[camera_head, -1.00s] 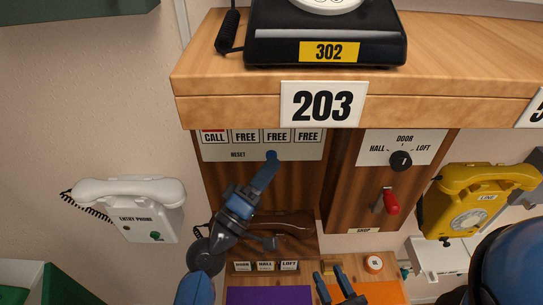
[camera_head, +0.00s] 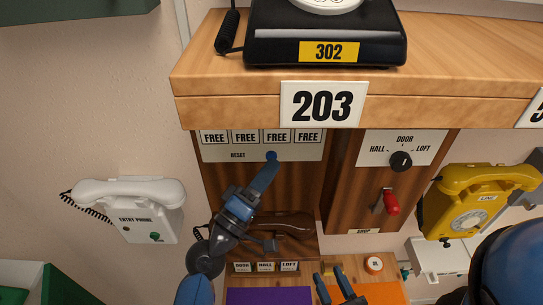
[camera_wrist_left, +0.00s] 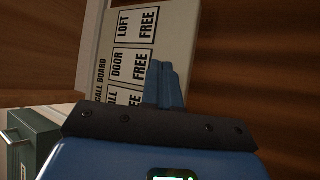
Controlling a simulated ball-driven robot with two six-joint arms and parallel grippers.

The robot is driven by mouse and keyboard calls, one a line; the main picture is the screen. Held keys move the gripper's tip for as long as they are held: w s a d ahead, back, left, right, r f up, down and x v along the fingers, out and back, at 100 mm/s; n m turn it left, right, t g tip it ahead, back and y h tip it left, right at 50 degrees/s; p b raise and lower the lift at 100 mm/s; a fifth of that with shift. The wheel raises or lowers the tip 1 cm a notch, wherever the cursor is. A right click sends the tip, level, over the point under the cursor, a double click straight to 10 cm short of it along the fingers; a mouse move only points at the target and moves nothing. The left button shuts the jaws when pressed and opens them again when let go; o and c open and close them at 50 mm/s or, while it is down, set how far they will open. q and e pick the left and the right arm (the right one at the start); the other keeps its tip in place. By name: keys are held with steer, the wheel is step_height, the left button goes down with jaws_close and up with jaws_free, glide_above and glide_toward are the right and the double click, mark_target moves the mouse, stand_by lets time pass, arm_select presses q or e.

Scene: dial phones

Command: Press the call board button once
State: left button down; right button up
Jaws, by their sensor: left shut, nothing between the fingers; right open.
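The call board (camera_head: 222,155) is a pale panel under the shelf, with several windows that all read FREE and a RESET label. It also shows in the left wrist view (camera_wrist_left: 178,22), with its windows for LOFT and DOOR reading FREE. My left gripper (camera_head: 271,157) is shut and empty, its tips at the panel's lower edge just right of the RESET label. The board's button is hidden, probably behind the fingertips; I cannot tell whether they touch it. In the left wrist view the shut fingers (camera_wrist_left: 160,84) overlap the panel's edge. My right gripper (camera_head: 336,284) is open, low at the front.
A wooden shelf (camera_head: 230,72) marked 203 juts out above the board. A selector knob (camera_head: 400,161) and a red lever (camera_head: 391,203) are to the right. A white entry phone (camera_head: 140,215) hangs left, a yellow phone (camera_head: 470,210) right.

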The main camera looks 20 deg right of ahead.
arm_select(q)
steer(key=shift+s+a, duration=0.15)
steer(key=shift+s, duration=0.3)
steer(key=s, duration=0.2)
steer(key=s+a, duration=0.1)
steer(key=s, duration=0.1)
steer(key=shift+s+a, duration=0.15)
steer(key=shift+s, duration=0.25)
stand_by(0.8)
